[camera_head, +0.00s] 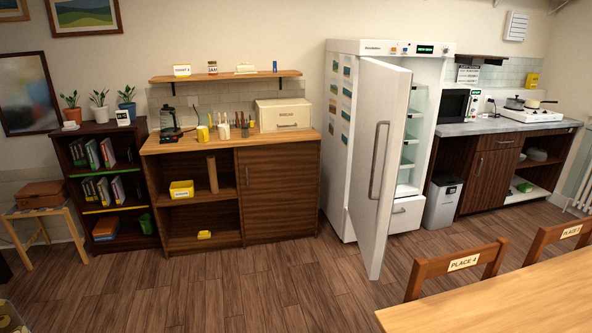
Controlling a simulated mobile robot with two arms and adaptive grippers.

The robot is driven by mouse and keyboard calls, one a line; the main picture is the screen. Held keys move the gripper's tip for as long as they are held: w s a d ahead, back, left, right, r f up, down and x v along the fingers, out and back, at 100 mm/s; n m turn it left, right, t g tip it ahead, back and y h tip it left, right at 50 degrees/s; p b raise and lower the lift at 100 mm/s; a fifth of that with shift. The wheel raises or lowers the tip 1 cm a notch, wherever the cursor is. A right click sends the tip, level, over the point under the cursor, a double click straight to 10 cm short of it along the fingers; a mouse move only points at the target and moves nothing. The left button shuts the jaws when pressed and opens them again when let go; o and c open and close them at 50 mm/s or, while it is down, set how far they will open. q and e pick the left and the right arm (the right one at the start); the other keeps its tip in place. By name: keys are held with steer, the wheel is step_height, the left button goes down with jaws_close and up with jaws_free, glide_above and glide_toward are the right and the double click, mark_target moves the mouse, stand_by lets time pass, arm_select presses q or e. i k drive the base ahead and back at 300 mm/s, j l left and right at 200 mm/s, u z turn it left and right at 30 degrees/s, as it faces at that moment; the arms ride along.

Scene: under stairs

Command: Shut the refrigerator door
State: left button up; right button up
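The white refrigerator (341,138) stands against the back wall, right of the middle in the head view. Its door (372,200) is swung wide open toward me, hinged on the left side. A long grey vertical handle (378,160) is on the door's face. The lit inside shows several shelves (407,163) and a white drawer (405,214) at the bottom, partly hidden by the door. Neither of my grippers shows in the head view.
A wooden table (520,300) and chairs (455,268) labelled PLACE fill the lower right, near the door. A grey bin (443,203) stands right of the refrigerator. A wooden cabinet (278,190) stands to its left. The wood floor (230,290) in front is clear.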

mark_target(384, 90)
steer(key=i+z, duration=0.35)
steer(key=i, duration=0.25)
steer(key=i+j+z, duration=0.15)
steer(key=i+z, duration=0.2)
steer(key=i, duration=0.2)
